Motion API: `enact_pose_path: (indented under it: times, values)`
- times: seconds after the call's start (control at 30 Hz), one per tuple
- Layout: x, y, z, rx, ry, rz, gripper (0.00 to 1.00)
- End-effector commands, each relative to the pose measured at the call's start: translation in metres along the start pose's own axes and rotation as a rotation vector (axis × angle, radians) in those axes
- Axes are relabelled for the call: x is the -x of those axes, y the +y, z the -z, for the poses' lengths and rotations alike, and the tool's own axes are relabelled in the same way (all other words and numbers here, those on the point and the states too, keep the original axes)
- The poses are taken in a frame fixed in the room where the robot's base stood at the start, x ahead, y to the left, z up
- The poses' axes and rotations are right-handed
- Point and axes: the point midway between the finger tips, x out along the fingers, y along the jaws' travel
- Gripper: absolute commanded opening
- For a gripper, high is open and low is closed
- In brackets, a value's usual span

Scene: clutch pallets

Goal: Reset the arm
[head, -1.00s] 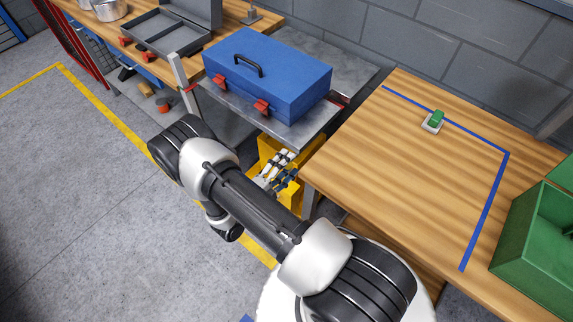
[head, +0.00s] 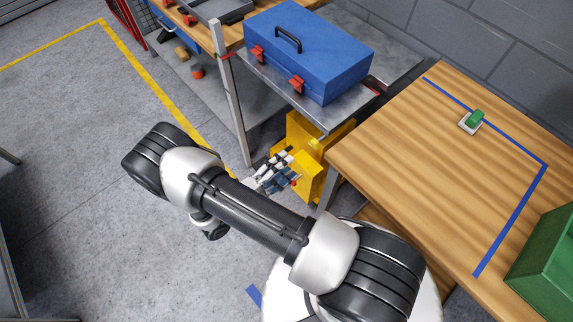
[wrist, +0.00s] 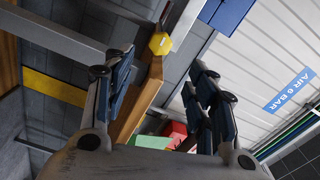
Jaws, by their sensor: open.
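My gripper (head: 276,176) hangs at the end of my folded arm, over the floor gap in front of a yellow object (head: 318,160) in the head view. In the wrist view my gripper (wrist: 160,85) has its two fingers spread wide apart with nothing between them. My forearm crosses the lower middle of the head view and hides part of the floor.
A blue toolbox (head: 310,50) stands on a metal bench beyond my gripper. A wooden table (head: 400,150) at right carries a small green-and-white item (head: 472,121), blue tape lines and a green bin (head: 545,262). Grey floor (head: 60,200) at left is open.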

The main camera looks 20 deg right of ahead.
Motion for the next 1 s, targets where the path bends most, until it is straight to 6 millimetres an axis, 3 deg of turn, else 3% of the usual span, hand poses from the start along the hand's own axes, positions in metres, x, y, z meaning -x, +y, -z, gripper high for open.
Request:
enact_pose_path:
  times: [0.33, 0.47, 0.67, 1.0]
  values:
    - [0.000, -0.001, 0.000, -0.002, 0.001, 0.000, 0.52]
    - [-0.002, -0.013, 0.002, -0.067, 0.036, -0.028, 0.52]
    - [-0.011, -0.070, 0.021, -0.418, 0.234, -0.161, 0.52]
    - [-0.016, -0.158, 0.087, -1.175, 0.725, -0.356, 0.52]
